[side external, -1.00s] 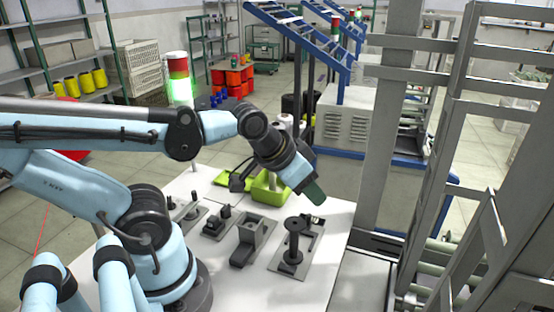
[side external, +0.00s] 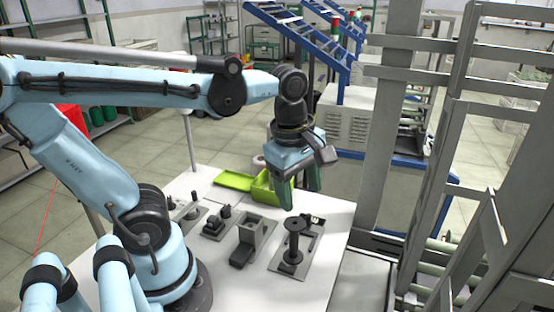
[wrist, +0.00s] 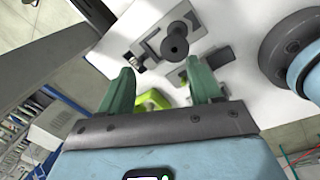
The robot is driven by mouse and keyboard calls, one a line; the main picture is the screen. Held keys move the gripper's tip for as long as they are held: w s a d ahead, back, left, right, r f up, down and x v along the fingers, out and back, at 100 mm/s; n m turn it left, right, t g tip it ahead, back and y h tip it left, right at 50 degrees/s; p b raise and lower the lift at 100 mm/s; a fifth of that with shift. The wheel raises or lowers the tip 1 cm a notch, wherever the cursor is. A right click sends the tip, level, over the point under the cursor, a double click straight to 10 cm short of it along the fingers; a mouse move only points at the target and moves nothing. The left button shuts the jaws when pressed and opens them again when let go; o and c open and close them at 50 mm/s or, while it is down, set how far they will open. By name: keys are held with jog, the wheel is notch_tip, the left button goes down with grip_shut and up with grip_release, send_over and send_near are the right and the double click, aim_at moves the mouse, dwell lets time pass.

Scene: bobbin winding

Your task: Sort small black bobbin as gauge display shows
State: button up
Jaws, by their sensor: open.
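A small black bobbin (side external: 295,240) stands upright on a grey plate (side external: 315,262) at the right of the white table; it shows end-on in the wrist view (wrist: 174,45). My gripper (side external: 300,198) is open and empty, with its green fingers pointing down above and behind the bobbin. In the wrist view the bobbin lies ahead of the gap between the fingertips (wrist: 160,66), apart from both. A small dark device (side external: 312,218) sits at the plate's back end; I cannot read any display on it.
Lime-green trays (side external: 235,181) lie behind the fixtures, one partly hidden by my gripper. A grey block fixture (side external: 250,238) and smaller black fixtures (side external: 217,223) stand left of the bobbin. A metal frame (side external: 385,120) rises beyond the table's right edge. The table front is clear.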

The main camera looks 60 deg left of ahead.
aim_at(295, 222)
jog(key=n, duration=0.2)
jog(key=n+g, duration=0.1)
jog(key=n, duration=0.1)
jog(key=shift+s+d+r, duration=0.1)
jog(key=shift+s+r, duration=0.15)
jog(key=shift+r, duration=0.1)
jog(key=n, duration=0.2)
jog(key=shift+s+r+n+g, duration=0.1)
jog(key=shift+s+n+g, duration=0.1)
jog(key=shift+n+g, duration=0.2)
jog(key=shift+f, duration=3.7)
jog(key=c, duration=0.7)
jog(key=shift+r, duration=2.55)
jog(key=shift+r, duration=0.1)
